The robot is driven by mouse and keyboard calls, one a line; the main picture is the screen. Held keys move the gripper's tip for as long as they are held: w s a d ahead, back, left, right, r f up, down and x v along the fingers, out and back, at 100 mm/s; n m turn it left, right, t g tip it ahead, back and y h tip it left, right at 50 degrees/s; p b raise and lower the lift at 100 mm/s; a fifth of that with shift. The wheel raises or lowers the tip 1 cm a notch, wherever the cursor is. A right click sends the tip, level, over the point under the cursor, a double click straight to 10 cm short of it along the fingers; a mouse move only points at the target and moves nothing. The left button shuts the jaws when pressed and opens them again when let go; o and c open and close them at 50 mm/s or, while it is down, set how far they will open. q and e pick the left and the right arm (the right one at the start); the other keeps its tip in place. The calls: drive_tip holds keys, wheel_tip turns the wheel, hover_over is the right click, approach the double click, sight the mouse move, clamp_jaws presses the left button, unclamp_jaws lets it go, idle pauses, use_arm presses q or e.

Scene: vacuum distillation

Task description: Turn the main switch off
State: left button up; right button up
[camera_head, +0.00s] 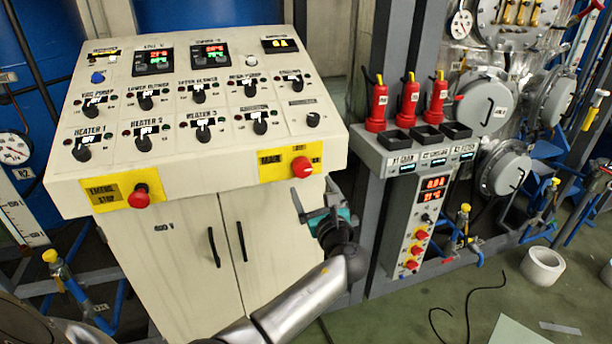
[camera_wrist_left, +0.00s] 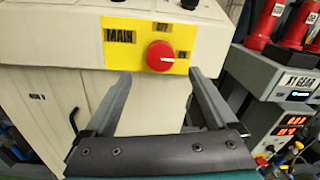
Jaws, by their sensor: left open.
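The main switch is a red rotary knob (camera_head: 302,167) on a yellow plate marked MAIN (camera_head: 270,167), on the front face of the cream control console. In the left wrist view the red knob (camera_wrist_left: 160,56) carries a pale, roughly horizontal mark. My left gripper (camera_head: 314,188) is open and empty, just below and in front of the switch. In the left wrist view its two fingers (camera_wrist_left: 158,76) point toward the console, and the knob appears just beyond and between their tips, apart from them. My right gripper is not in view.
A red emergency stop knob (camera_head: 139,196) is on the same front face, to the left. Several black knobs cover the sloped panel (camera_head: 225,160). Cabinet doors with black handles (camera_head: 214,247) lie below. A grey unit with red bottles (camera_head: 377,105) stands at right.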

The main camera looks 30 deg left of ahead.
sight(304, 172)
use_arm(q)
drive_tip(key=b+x, duration=0.1)
drive_tip(key=x, duration=0.5)
drive_tip(key=shift+w+a, duration=0.25)
drive_tip(key=shift+w, duration=0.05)
drive_tip(key=shift+f, duration=0.1)
drive_tip(key=c, duration=1.4)
